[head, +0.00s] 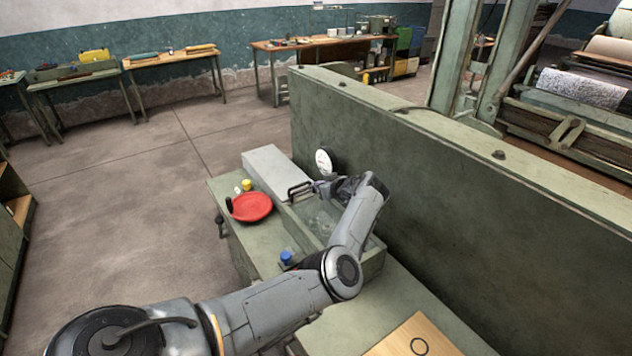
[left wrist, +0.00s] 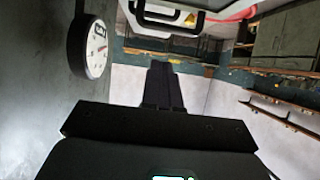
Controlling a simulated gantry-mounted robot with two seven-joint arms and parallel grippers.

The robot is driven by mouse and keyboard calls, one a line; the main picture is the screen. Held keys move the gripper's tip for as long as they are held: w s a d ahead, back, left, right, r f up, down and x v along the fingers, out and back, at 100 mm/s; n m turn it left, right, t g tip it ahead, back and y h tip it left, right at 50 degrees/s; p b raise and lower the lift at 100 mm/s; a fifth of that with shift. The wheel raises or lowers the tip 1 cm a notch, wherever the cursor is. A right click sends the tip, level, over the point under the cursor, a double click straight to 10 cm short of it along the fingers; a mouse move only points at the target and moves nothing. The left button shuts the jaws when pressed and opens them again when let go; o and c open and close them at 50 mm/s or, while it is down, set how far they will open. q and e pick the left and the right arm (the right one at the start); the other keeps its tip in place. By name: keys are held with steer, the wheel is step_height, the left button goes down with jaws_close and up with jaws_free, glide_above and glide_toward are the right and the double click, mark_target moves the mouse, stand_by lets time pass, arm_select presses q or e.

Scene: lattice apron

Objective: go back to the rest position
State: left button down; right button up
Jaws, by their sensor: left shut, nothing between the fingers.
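My left arm reaches in from the bottom left over a green trough on the bench. My left gripper (head: 316,187) is dark and points left, just above the trough and beside the round white gauge. In the left wrist view its black fingers (left wrist: 160,86) are together with nothing between them. A black loop handle (head: 299,190) shows just left of the fingertips; I cannot tell whether they touch it. In the left wrist view a similar handle (left wrist: 170,17) is on a pale body, above and apart from the fingertips. My right gripper is not in view.
The gauge (head: 324,161) is on the tall green wall (head: 450,215) close to my gripper. A red dish (head: 251,207), a yellow-capped item (head: 247,185) and a blue cap (head: 286,257) stand on the bench. A long grey block (head: 275,170) lies behind. The floor at left is clear.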

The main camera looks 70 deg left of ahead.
arm_select(q)
steer(key=w+d+m+t, duration=0.1)
steer(key=d+m+t, duration=0.2)
steer(key=d+m, duration=0.1)
steer(key=w+d+f+m+t+h, duration=0.1)
steer(key=d+m+t, duration=0.2)
steer(key=d, duration=0.3)
steer(key=w+d+m+t+h, duration=0.1)
steer(key=d+m+t, duration=0.3)
steer(key=d+t, duration=0.1)
steer(key=shift+d+f+m, duration=0.25)
steer(key=shift+f+m, duration=0.05)
steer(key=shift+f, duration=0.05)
steer(key=s+d+f+m+h, duration=0.2)
steer(key=s+d+f+h, duration=0.15)
steer(key=d, duration=0.55)
steer(key=s+d+f+m+g+h, duration=0.1)
steer(key=s+d+f+m+h, duration=0.2)
steer(key=d, duration=0.6)
steer(key=s+d+f+m+h, duration=0.25)
steer(key=s+d, duration=0.25)
steer(key=d, duration=0.4)
steer(key=s+d+m+g+h, duration=0.2)
steer(key=s+d+m+g, duration=0.15)
steer(key=s+d, duration=0.95)
step_height(320, 180, up, 26)
steer(key=s+p, duration=0.1)
steer(key=p, duration=2.6)
steer(key=shift+a+r+n, duration=0.15)
steer(key=shift+a+n, duration=0.15)
